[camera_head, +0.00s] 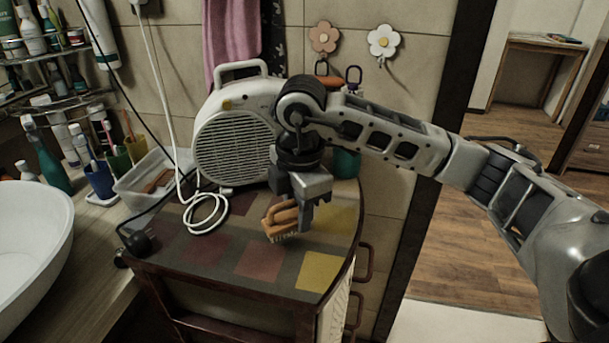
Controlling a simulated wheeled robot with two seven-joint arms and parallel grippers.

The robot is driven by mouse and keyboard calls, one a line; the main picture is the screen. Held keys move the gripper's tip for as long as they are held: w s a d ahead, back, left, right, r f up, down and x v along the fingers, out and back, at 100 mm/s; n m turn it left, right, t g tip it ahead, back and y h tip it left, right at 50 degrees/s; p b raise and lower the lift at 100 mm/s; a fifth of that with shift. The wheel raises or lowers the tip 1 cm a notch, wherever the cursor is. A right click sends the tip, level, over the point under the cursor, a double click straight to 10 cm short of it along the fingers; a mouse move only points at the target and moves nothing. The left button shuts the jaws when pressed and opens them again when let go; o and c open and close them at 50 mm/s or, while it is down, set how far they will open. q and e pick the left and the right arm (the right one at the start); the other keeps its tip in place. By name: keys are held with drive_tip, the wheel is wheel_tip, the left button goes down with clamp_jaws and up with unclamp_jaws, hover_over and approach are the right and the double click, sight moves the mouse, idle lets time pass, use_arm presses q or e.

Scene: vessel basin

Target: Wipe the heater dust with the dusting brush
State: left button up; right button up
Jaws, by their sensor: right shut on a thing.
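The heater (234,148) is a white unit with a round slatted grille and a top handle. It stands upright on the small cabinet's patchwork top (210,249). Dust on it is too small to make out. My right gripper (297,212) is shut on the dusting brush (281,221), which has an orange-brown body and pale bristles facing down. The brush is in front of the heater and to its right, low over the cabinet top. I cannot tell whether the bristles touch the top. My right arm hides part of the heater's right side. My left gripper is not in view.
A white cable (205,212) lies coiled on the cabinet top before the heater. A dark round object (139,243) sits at its left edge. A clear bin (150,184), cups, bottles and a white basin (30,245) are at left. A teal container (346,163) stands behind my arm.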

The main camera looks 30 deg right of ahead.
wheel_tip(320, 180, up, 3)
drive_tip(key=shift+a+r+p, duration=0.1)
drive_tip(key=shift+r+p, duration=0.05)
drive_tip(key=shift+p, duration=0.85)
drive_tip(key=shift+r, duration=1.15)
